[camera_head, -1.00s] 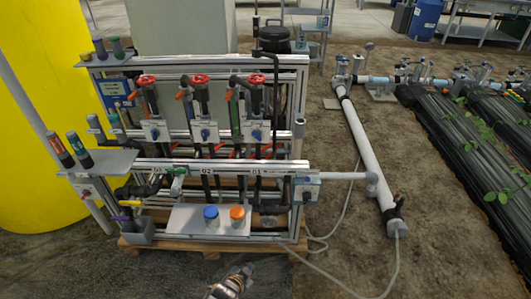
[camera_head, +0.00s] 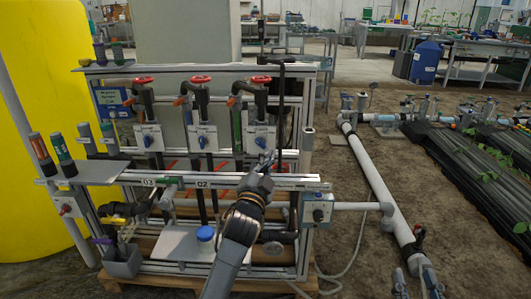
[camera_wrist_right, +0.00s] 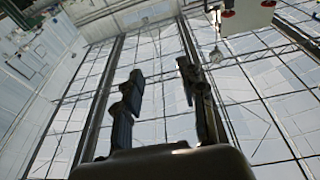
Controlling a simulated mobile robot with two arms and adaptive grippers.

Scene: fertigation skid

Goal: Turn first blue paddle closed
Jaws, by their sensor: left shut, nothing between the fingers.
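Three white boxes, each with a small blue paddle on its front, hang in a row on the skid: left (camera_head: 147,141), middle (camera_head: 202,141) and right (camera_head: 260,142). Labels 03 and 02 show on the rail below; my left arm covers the spot further right. My left gripper (camera_head: 266,160) is shut and empty, pointing up just below the right blue paddle. Whether it touches that paddle is too small to tell. My right gripper (camera_head: 415,284) is open at the bottom right, away from the skid; its parted fingers also show in the right wrist view (camera_wrist_right: 160,90).
Red handwheels (camera_head: 202,79) and orange-handled valves sit above the boxes. The front rail (camera_head: 290,182) crosses behind my left arm. A blue-lidded jar (camera_head: 205,233) stands on the lower plate. A white pipe (camera_head: 375,180) runs over soil to the right.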

